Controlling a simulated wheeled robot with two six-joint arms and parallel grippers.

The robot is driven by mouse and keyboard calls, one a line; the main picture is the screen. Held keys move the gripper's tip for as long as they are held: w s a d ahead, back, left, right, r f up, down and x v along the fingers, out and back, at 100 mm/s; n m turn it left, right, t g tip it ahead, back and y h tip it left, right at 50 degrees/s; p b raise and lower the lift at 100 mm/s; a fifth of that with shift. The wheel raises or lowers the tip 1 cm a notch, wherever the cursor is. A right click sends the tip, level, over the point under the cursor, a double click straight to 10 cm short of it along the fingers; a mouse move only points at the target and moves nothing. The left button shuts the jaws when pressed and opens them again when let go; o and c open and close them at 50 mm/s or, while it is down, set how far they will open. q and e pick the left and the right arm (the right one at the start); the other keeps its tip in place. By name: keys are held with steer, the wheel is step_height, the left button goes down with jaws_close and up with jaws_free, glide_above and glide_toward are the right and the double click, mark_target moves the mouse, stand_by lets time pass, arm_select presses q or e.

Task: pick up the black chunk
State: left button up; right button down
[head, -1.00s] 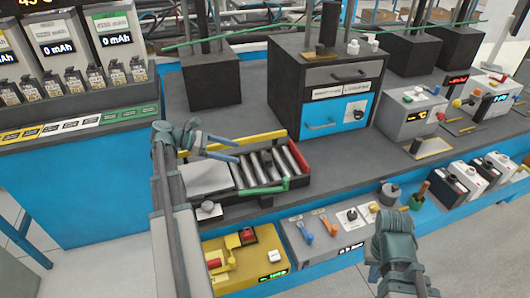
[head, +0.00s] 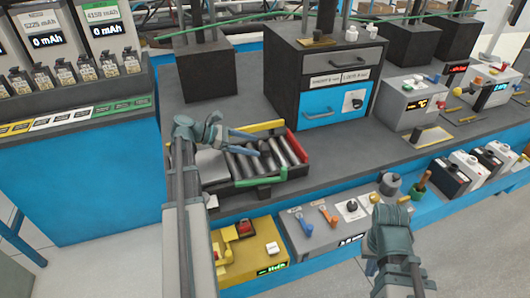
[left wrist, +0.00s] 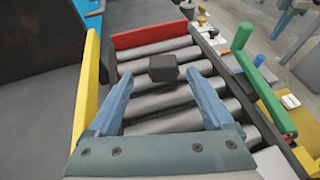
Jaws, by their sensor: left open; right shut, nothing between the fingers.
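The black chunk (left wrist: 163,67) is a small dark block lying on the grey rollers of a short conveyor, in the left wrist view. My left gripper (left wrist: 159,80) is open, its two blue fingers on either side of the near side of the chunk, with gaps visible. In the head view my left gripper (head: 245,139) reaches over the conveyor from the left; the chunk is hard to make out there. My right gripper (head: 375,262) is low at the front right, shut and empty, away from the conveyor.
The conveyor has a yellow rail (left wrist: 88,90), a red end wall (left wrist: 151,33) and a green bar (left wrist: 265,92) close by. A black cabinet with a blue drawer (head: 333,106) stands behind. A yellow control box (head: 250,250) sits in front, below.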

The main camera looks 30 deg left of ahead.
mark_target(265, 146)
arm_select(q)
steer(key=shift+b+x, duration=0.95)
steer(key=shift+x, duration=1.65)
steer(key=shift+s+d+r, duration=0.15)
steer(key=shift+s+d, duration=0.05)
jaws_close()
